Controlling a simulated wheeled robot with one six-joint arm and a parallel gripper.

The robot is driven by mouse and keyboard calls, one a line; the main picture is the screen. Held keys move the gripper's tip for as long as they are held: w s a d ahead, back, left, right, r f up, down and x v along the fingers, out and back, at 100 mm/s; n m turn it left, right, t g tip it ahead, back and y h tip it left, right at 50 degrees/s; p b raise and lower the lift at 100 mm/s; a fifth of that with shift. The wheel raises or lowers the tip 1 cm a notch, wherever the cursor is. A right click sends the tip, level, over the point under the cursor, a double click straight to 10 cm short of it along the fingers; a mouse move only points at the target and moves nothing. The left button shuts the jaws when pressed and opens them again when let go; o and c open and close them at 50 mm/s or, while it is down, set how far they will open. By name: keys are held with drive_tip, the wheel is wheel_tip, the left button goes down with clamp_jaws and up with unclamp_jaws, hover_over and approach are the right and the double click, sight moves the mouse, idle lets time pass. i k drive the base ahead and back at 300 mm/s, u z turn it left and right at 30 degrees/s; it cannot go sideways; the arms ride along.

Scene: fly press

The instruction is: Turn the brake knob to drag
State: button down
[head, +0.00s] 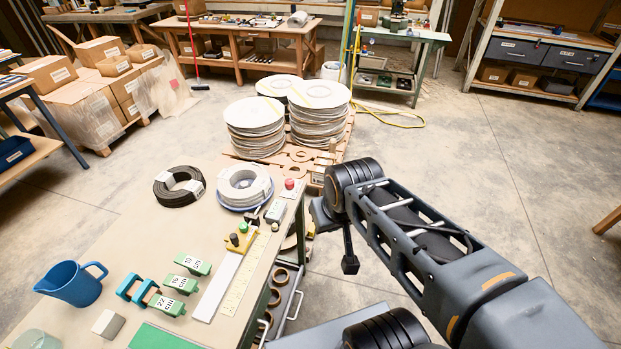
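I cannot pick out a knob marked as the brake knob, and no drag marking is readable. A yellow fitting (240,243) with a small black knob (233,239) sits on the bench by the upper end of a white strip. A small green knob (243,227) shows just behind it. A grey box with a red button (290,184) stands at the bench's far right corner. My arm reaches in from the lower right. A dark piece hanging below its wrist (350,264) seems to be my gripper, right of the bench and apart from it. Its fingers cannot be made out.
The bench (120,240) holds a blue jug (73,283), green labelled blocks (181,284), a ruler (244,274), a dark coil (179,186) and a pale coil (244,186). Stacked discs (319,110) stand on a pallet behind. Open floor lies to the right.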

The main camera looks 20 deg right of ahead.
sight(289, 184)
drive_tip(key=k, duration=1.25)
drive_tip(key=z, duration=0.85)
drive_tip(key=i, duration=1.35)
drive_tip(key=u, duration=0.8)
drive_tip(key=i, duration=0.6)
drive_tip(key=u, duration=0.7)
